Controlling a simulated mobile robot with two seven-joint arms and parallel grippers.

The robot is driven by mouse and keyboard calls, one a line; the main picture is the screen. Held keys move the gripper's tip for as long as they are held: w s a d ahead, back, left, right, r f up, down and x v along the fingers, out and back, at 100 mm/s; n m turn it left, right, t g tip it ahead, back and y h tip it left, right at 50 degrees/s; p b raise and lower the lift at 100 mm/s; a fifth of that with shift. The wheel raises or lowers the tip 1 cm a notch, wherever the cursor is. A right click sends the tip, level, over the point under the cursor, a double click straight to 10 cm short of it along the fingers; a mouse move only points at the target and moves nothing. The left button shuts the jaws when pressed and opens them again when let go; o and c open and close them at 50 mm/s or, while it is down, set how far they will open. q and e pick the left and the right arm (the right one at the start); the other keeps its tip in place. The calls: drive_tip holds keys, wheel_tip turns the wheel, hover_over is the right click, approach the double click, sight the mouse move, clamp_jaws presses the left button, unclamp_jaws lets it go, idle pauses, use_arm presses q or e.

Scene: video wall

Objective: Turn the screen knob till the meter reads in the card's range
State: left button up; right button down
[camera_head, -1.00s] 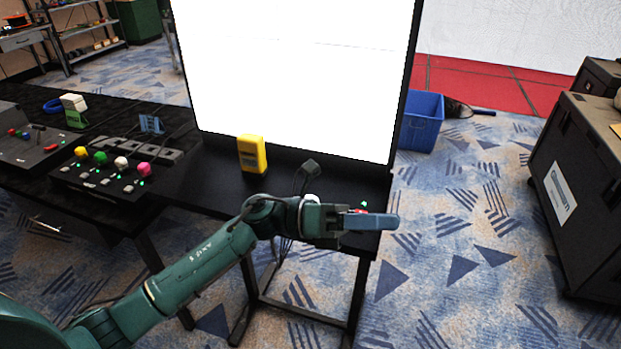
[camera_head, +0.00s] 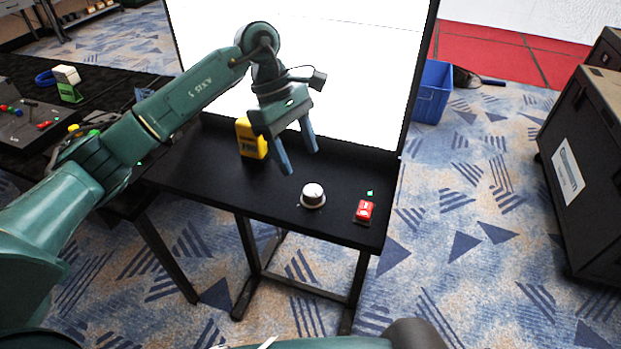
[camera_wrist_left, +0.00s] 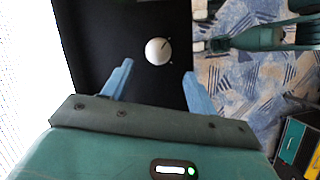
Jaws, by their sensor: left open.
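The white knob (camera_head: 313,195) stands on the black table shelf below the large screen (camera_head: 370,75). The screen looks blank white, so no reading shows on it. A yellow box-shaped device (camera_head: 246,138) stands near the screen's base, partly behind my gripper; its dark display is too small to read. My left gripper (camera_head: 301,162) is open and empty, pointing down above and behind the knob, apart from it. In the left wrist view the knob (camera_wrist_left: 158,51) lies just beyond and between the fingertips (camera_wrist_left: 158,69), with a dark pointer line. I cannot make out a card.
A red switch (camera_head: 364,211) with a small green light sits right of the knob. A console with coloured knobs is at the left, partly behind my arm. A blue bin (camera_head: 433,92) and a dark case (camera_head: 600,170) stand on the carpet at the right.

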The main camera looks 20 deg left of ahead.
sight(312, 190)
use_arm(q)
drive_tip(key=p+x, duration=0.1)
drive_tip(key=x, duration=0.7)
drive_tip(key=shift+p, duration=0.3)
drive_tip(key=c, duration=1)
